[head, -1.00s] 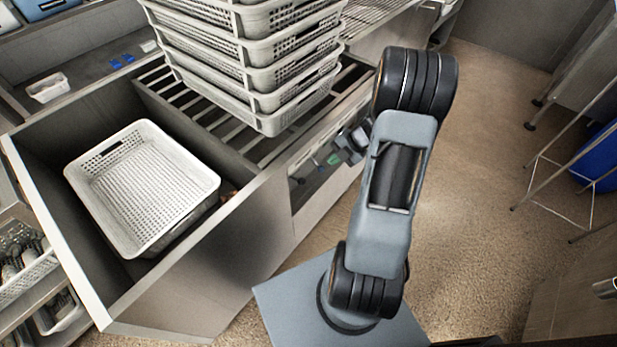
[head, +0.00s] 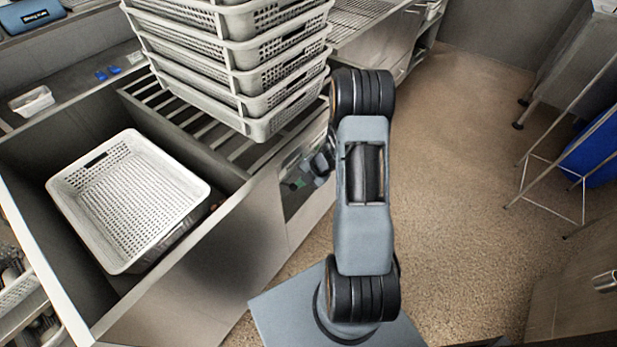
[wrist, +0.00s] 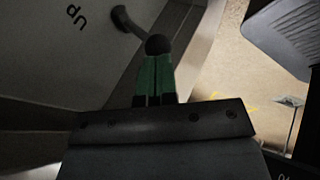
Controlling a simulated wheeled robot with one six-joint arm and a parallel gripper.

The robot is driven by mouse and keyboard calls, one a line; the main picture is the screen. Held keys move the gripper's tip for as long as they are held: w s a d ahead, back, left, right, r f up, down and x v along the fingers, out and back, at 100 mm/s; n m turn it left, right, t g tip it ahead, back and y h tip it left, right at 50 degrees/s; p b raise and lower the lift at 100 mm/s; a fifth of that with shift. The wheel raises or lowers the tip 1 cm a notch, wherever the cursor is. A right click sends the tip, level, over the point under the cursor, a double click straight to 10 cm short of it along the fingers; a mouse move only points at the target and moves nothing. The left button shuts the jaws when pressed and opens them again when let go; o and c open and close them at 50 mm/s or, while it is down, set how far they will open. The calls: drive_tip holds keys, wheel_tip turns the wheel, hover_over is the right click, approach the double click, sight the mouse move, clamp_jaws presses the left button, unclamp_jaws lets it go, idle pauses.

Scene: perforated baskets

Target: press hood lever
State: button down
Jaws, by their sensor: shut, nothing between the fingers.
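The hood lever (wrist: 128,20) shows in the wrist view as a dark, short arm with a round black knob, standing out from a pale grey panel. My gripper (wrist: 155,60) has green fingers pressed together, with nothing between them. Its tips overlap the knob in the picture; I cannot tell whether they touch it. In the head view my gripper (head: 298,184) is small, beside the front panel of the steel counter and partly behind my arm. The lever is not distinguishable in the head view.
A steel counter (head: 262,222) runs along the left, with a white perforated basket (head: 120,200) in its basin and a stack of baskets (head: 250,95) on its slatted rack. Open floor (head: 450,190) lies to the right, up to a wire-legged stand (head: 545,165).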

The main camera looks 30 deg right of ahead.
drive_tip(key=shift+w+a+f, duration=0.2)
drive_tip(key=shift+a+f, duration=0.05)
drive_tip(key=shift+f, duration=0.15)
drive_tip(key=shift+f, duration=0.1)
